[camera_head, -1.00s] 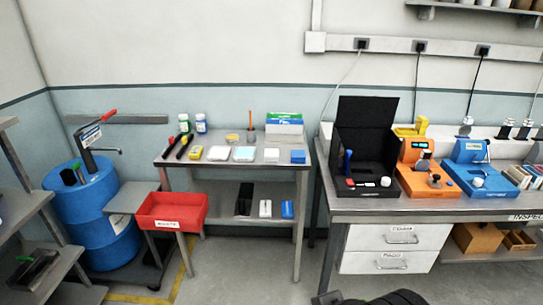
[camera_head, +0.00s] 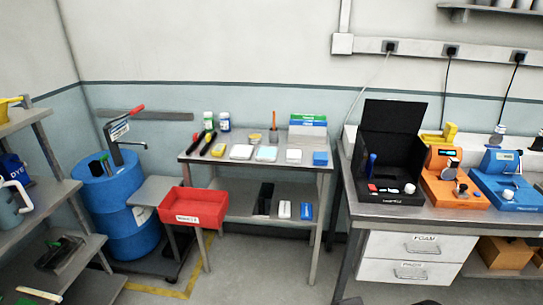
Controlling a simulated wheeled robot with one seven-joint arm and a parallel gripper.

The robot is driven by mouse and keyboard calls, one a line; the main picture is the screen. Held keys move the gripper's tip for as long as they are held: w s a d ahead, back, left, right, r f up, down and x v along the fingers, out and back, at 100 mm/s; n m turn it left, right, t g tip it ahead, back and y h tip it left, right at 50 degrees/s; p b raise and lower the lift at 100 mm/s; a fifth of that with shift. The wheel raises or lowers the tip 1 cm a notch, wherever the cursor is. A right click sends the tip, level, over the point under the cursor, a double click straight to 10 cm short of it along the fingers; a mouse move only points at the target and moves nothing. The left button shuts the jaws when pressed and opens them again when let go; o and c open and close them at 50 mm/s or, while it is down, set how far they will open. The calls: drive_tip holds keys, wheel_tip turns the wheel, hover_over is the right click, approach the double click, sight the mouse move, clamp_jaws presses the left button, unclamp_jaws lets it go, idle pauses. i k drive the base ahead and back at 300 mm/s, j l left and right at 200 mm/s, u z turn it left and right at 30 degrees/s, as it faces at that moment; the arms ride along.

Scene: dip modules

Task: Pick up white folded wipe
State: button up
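Flat folded-looking pieces lie in a row along the front of the grey metal table (camera_head: 185,158) in the middle. One is a white piece (camera_head: 241,152), one a pale blue piece (camera_head: 266,154), one a smaller white piece (camera_head: 293,156) and one a blue piece (camera_head: 320,158). I cannot tell for sure which white piece is the folded wipe. Another white item (camera_head: 284,209) lies on the lower shelf.
A red bin (camera_head: 194,220) hangs at the table's front left. A blue drum (camera_head: 108,185) with a pump stands further left, beside a grey shelf rack (camera_head: 40,220). A workbench (camera_head: 440,215) with a black open case (camera_head: 385,180) stands right. Floor in front is clear.

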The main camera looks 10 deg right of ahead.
sight(293, 156)
drive_tip(key=i, duration=0.55)
drive_tip(key=i+l+u, duration=0.15)
drive_tip(key=i, duration=0.9)
drive_tip(key=i+l+u, duration=0.15)
drive_tip(key=i, duration=0.35)
drive_tip(key=i+l, duration=0.15)
drive_tip(key=i, duration=0.4)
drive_tip(key=u, duration=0.05)
